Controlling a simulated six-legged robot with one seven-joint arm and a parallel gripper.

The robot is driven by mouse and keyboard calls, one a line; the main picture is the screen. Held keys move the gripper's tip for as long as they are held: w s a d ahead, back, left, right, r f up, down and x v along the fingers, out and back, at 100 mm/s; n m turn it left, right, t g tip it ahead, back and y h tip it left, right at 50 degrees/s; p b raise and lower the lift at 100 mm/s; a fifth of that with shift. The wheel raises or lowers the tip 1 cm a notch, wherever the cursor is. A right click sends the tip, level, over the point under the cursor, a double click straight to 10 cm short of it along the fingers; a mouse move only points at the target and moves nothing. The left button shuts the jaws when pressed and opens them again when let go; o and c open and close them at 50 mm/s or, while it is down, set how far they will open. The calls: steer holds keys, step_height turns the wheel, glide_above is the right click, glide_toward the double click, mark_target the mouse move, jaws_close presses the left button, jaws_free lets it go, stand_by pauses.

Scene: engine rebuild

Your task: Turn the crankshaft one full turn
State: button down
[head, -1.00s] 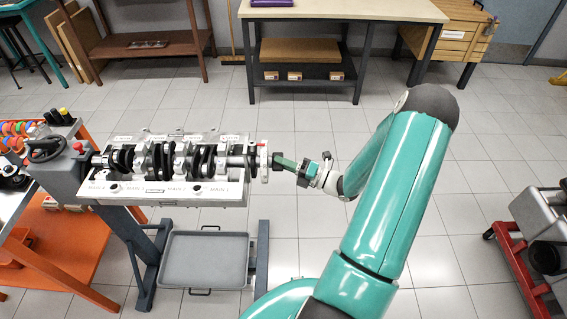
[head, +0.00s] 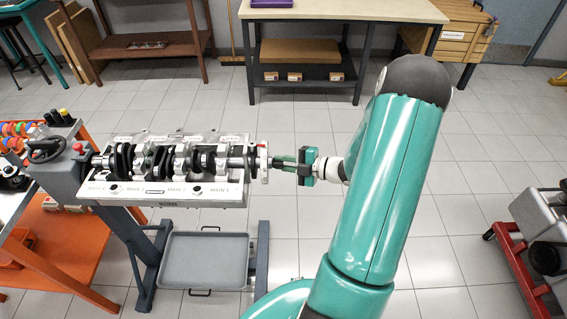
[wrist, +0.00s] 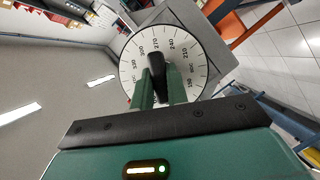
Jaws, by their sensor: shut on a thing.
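The crankshaft (head: 181,160), with dark webs and silver journals, lies in the grey engine block (head: 150,196) on a stand at the left of the head view. At its right end is a white dial disc (head: 263,162), seen edge-on. The wrist view shows the disc's face (wrist: 192,47) with numbers and tick marks. A black grip piece (wrist: 155,66) stands out from the disc's centre. My gripper (head: 284,163) reaches it from the right. In the wrist view its green fingers (wrist: 160,88) are shut on the grip piece, one on each side.
A grey tray (head: 205,235) sits low on the stand. An orange cart (head: 75,235) with tools stands at the left. A workbench (head: 400,12) is at the back, and a red-framed trolley (head: 515,262) at the right. The tiled floor between is clear.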

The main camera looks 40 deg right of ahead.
steer(key=shift+r+m+g, duration=0.1)
steer(key=shift+m+g, duration=0.4)
steer(key=shift+m, duration=0.3)
steer(key=c, duration=1.4)
jaws_free()
steer(key=v, duration=1.3)
steer(key=shift+s+d, duration=0.3)
steer(key=shift+d, duration=0.05)
steer(key=shift+a+r, duration=0.1)
